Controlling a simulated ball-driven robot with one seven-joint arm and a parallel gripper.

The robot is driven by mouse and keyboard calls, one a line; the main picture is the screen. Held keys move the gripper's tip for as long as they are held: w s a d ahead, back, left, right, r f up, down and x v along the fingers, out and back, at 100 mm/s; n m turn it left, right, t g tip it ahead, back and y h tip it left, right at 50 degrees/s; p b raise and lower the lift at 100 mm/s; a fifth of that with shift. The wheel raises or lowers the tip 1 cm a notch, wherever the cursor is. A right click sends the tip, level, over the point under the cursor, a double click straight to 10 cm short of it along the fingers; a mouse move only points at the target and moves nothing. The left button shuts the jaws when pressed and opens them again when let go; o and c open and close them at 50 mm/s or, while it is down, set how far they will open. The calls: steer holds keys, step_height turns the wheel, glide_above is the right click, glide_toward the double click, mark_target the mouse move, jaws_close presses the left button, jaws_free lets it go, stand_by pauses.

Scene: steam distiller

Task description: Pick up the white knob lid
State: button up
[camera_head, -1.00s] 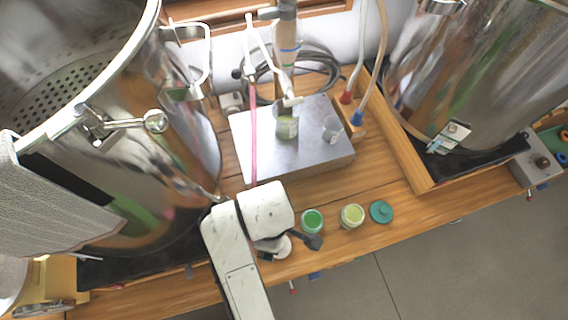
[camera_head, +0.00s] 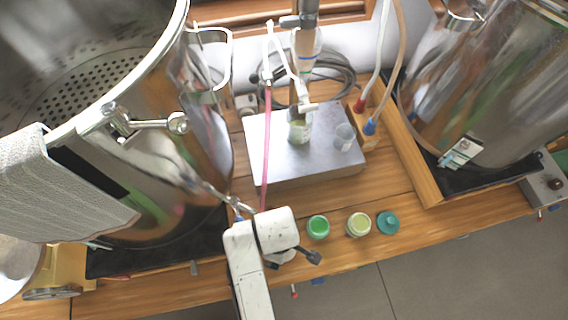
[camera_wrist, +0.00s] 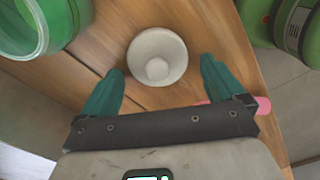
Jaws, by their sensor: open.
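The white knob lid (camera_wrist: 157,44) lies on the wooden bench top in the wrist view, a round white disc with a small round knob facing the camera. In the head view it shows only as a pale patch (camera_head: 287,256), partly hidden by my gripper. My gripper (camera_wrist: 162,69) is open, with its two teal fingers on either side of the lid's near half. The fingers look apart from the lid and nothing is held. Their exact height above the bench I cannot tell.
A green jar (camera_head: 318,227), a yellow-green jar (camera_head: 358,225) and a teal lid (camera_head: 388,222) stand right of my gripper. A metal plate (camera_head: 300,165) holds a small beaker. Large steel vessels stand left and right. The bench's front edge is close.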

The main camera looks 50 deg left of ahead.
steer(key=shift+c, duration=0.4)
steer(key=c, duration=1)
steer(key=shift+r, duration=0.1)
